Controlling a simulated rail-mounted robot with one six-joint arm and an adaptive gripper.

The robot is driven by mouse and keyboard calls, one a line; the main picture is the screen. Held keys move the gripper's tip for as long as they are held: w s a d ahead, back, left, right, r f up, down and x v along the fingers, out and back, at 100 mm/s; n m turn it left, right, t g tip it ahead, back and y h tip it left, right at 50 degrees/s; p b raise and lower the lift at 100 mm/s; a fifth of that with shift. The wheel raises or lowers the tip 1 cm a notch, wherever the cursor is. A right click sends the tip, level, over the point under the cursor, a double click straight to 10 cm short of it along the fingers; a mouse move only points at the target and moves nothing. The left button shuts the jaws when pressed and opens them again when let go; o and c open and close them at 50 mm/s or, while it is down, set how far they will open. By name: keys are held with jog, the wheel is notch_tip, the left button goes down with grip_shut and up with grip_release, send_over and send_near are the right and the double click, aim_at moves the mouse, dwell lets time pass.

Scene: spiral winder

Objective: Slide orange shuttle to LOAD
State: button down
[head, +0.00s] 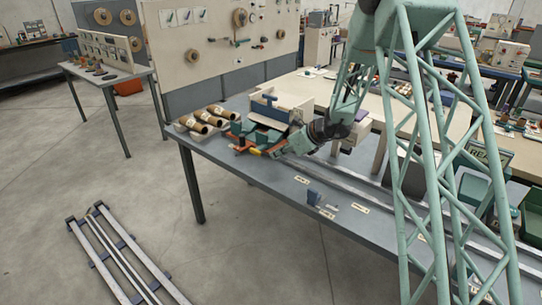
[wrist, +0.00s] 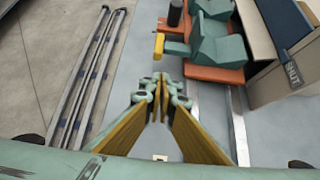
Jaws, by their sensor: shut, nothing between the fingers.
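The orange shuttle (head: 240,149) stands near the table's left end and carries teal blocks. In the wrist view its orange base (wrist: 212,74) lies ahead and to the right, with a yellow handle (wrist: 158,46) sticking out on its left beside a dark knob (wrist: 175,13). My gripper (wrist: 160,80) is shut and empty, its tips just short of the yellow handle, with a small gap showing. In the head view my gripper (head: 270,151) is close beside the shuttle and partly overlaps it. I cannot read which small table label says LOAD.
Pale rails (head: 350,184) run along the grey table. A cream box with a blue panel marked SHUT (wrist: 292,72) stands right of the shuttle. Brown rolls (head: 205,120) lie left of it.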

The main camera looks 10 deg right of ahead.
jog(key=p+v, duration=0.1)
jog(key=v, duration=0.7)
jog(key=shift+r+p, duration=0.25)
jog(key=shift+p, duration=0.05)
jog(key=shift+s, duration=0.15)
jog(key=s+a+r+n+g, duration=0.1)
jog(key=s+a+r+n, duration=0.3)
jog(key=s+r, duration=0.45)
jog(key=s+a+r+n+g, duration=0.1)
jog(key=s+a+r+n, duration=0.1)
jog(key=s+r+n, duration=0.65)
jog(key=s+a+r+n+g, duration=0.1)
jog(key=s+a+r+n, duration=0.15)
jog(key=s+r, duration=0.6)
jog(key=s+d+n+h, duration=0.2)
jog(key=s+d+n, duration=0.1)
jog(key=s, duration=0.9)
jog(key=s+d+r+n+h, duration=0.1)
jog(key=s+d+n, duration=0.3)
jog(key=s, duration=0.8)
jog(key=s+d+r+n+h, duration=0.1)
jog(key=s+d+n+h, duration=0.2)
jog(key=s, duration=0.9)
jog(key=shift+s+d+n, duration=0.3)
jog(key=shift+n, duration=0.9)
jog(key=shift+r, duration=0.1)
